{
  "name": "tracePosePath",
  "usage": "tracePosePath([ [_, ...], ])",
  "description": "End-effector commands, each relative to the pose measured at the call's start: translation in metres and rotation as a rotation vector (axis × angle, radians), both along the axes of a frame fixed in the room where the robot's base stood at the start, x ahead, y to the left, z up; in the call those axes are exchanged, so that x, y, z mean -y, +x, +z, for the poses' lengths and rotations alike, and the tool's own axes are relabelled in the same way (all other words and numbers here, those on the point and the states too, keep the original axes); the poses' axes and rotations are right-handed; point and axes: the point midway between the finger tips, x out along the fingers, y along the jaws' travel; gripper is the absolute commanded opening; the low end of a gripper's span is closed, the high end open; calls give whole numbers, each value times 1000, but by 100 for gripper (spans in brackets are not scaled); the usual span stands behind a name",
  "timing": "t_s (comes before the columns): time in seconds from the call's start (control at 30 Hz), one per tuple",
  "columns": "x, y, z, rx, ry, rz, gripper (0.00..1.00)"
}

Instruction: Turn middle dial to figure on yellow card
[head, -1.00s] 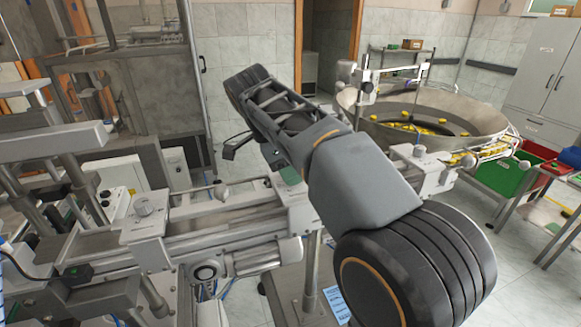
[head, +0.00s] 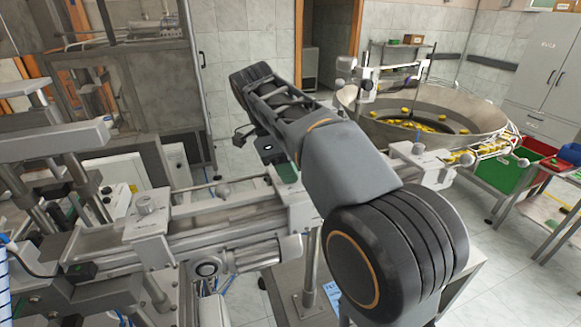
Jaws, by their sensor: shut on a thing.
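My gripper (head: 266,150) shows only in part, as dark pieces beside my forearm, over the middle block (head: 300,205) of the rail. My arm covers its fingertips. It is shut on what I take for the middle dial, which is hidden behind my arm. I see no yellow card, and no figures on a dial are readable.
A steel bowl feeder (head: 490,122) with yellow caps stands at the right back. Below it are a green bin (head: 500,175) and a side table (head: 568,192). Machine posts (head: 85,188) and a grey beam (head: 60,140) crowd the left. Open floor shows at the lower right.

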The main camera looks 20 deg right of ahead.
Motion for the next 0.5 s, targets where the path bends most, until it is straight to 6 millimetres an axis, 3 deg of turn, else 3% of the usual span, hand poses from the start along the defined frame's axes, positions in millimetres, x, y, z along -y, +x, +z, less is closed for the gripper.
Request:
tracePosePath([
  [0.23, 0, 0, 0, 1, 2, 0, 7],
  [0.27, 0, 0, 0, 1, 2, 0, 32],
  [0.5, 0, 0, 0, 1, 1, 0, 55],
])
